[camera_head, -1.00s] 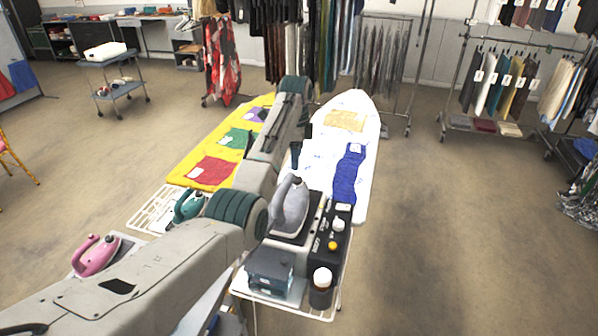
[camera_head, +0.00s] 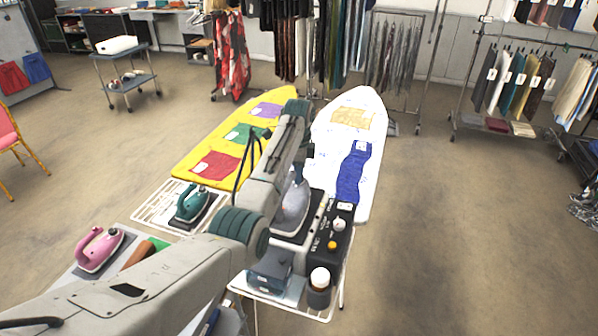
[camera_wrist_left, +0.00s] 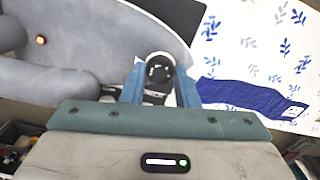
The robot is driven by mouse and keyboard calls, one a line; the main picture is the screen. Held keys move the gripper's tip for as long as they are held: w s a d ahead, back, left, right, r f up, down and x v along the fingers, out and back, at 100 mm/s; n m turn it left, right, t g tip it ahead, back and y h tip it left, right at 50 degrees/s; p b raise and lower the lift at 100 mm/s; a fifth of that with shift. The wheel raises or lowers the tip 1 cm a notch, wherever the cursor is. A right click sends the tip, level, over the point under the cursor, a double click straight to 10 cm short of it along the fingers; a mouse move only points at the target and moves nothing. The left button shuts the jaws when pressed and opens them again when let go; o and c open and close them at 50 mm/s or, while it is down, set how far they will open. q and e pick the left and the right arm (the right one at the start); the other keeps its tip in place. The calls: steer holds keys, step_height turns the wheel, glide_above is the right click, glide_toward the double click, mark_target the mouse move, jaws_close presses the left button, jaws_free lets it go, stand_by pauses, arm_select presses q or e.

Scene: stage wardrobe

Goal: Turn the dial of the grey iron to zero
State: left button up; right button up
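The grey iron (camera_head: 293,207) stands on the black unit of the white rack, partly hidden by my left arm in the head view. In the left wrist view, its grey body (camera_wrist_left: 100,28) fills the upper left. A round black dial (camera_wrist_left: 159,70) with white marks lies between the blue fingertips of my left gripper (camera_wrist_left: 160,78). The fingers straddle the dial, one on each side, with hardly any gap visible; firm contact cannot be made out. In the head view the left gripper is above the iron, its fingers mostly hidden. My right gripper is not in view.
A black control box (camera_head: 331,236) with knobs and a brown bottle (camera_head: 319,287) stand beside the iron. A white ironing board (camera_head: 337,186) with blue cloth and a yellow board (camera_head: 188,162) lie beyond. Teal (camera_head: 191,203) and pink irons (camera_head: 97,250) stand left.

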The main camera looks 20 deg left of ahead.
arm_select(q)
steer(key=shift+n, duration=2.3)
steer(key=n, duration=0.4)
steer(key=shift+n, duration=0.3)
steer(key=n, duration=0.4)
steer(key=shift+n, duration=0.3)
steer(key=n, duration=1.3)
steer(key=shift+n, duration=0.3)
steer(key=n, duration=0.4)
steer(key=shift+n, duration=2.2)
